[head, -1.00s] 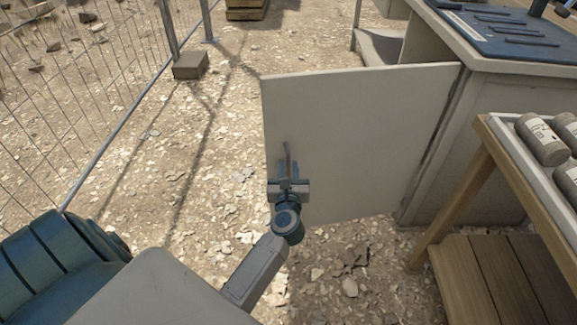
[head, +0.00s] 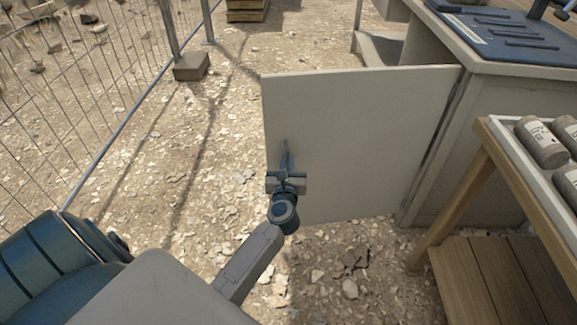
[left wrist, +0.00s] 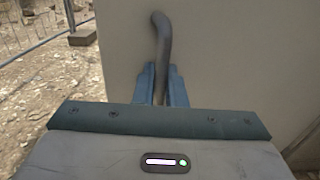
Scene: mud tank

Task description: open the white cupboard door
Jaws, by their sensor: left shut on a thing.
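The white cupboard door (head: 365,130) stands swung out wide to the left from its hinge edge on the pale cupboard (head: 470,135). In the left wrist view the door (left wrist: 235,70) fills the right part. A grey bent bar handle (head: 286,148) sits upright near the door's free edge; its top also shows in the left wrist view (left wrist: 163,35). My left gripper (head: 286,172) is shut on the handle, with its blue fingers (left wrist: 162,82) on either side of the bar. The handle's lower part is hidden by the gripper. My right gripper is out of view.
A wooden rack (head: 490,150) with a white tray of grey cylinders stands close on the right. A wire fence (head: 75,95) with a block foot (head: 190,66) runs along the left. Stony ground between fence and door is clear.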

